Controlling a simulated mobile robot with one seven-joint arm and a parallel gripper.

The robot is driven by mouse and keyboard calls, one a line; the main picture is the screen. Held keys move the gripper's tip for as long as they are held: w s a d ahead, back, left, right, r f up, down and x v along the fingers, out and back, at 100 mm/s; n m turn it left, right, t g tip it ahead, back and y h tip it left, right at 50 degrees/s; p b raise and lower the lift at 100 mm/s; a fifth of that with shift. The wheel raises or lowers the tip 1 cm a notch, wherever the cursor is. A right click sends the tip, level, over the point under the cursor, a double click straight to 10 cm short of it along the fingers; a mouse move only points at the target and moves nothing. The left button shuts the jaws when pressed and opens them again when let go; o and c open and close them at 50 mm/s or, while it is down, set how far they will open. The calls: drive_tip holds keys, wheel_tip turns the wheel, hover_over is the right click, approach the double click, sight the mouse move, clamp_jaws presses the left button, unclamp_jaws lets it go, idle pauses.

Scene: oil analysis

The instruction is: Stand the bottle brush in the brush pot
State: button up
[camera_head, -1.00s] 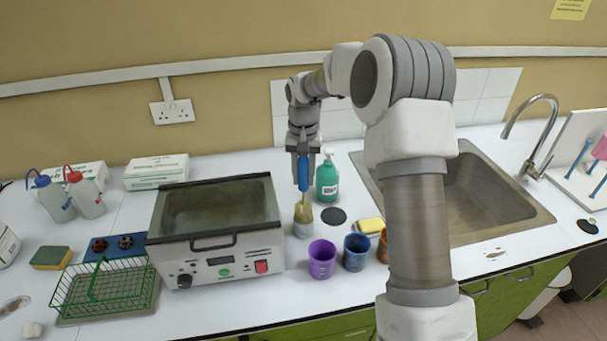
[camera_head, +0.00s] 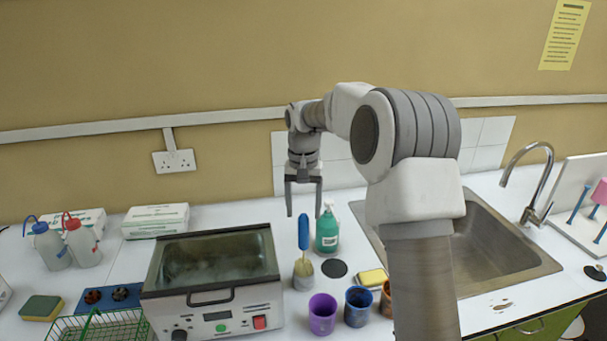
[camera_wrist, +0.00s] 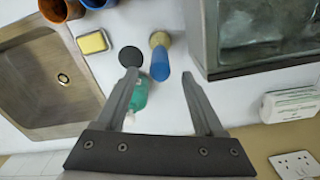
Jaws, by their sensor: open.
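In the wrist view, the blue handle (camera_wrist: 160,66) shows beyond and between the open fingertips (camera_wrist: 160,76).
The heated bath (camera_head: 217,318) stands left of the pot. A green soap bottle (camera_head: 327,234) is close on the right. A purple cup (camera_head: 322,315) and a blue cup (camera_head: 357,308) stand in front. A black disc (camera_head: 334,268) and a yellow sponge (camera_head: 373,277) lie to the right.

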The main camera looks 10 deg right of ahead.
wheel_tip(320, 180, up, 11)
drive_tip(key=shift+r+p, duration=0.2)
drive_tip(key=shift+p, duration=0.1)
idle(0.5)
drive_tip(key=s+r+n+t, duration=0.1)
drive_tip(key=s+r+t, duration=0.15)
drive_tip(key=s, duration=0.65)
drive_tip(key=s+r+n+t, duration=0.1)
drive_tip(key=s+r, duration=0.3)
drive_tip(key=s, duration=0.5)
drive_tip(key=s+f+t, duration=0.1)
drive_tip(key=s+f, duration=0.2)
drive_tip(key=s, duration=0.4)
drive_tip(key=s+f+n+t, duration=0.1)
drive_tip(key=s+f, duration=0.3)
drive_tip(key=s, duration=0.4)
drive_tip(key=shift+s+f+n, duration=0.15)
drive_tip(key=shift+f+n, duration=0.05)
drive_tip(key=shift+n, duration=0.1)
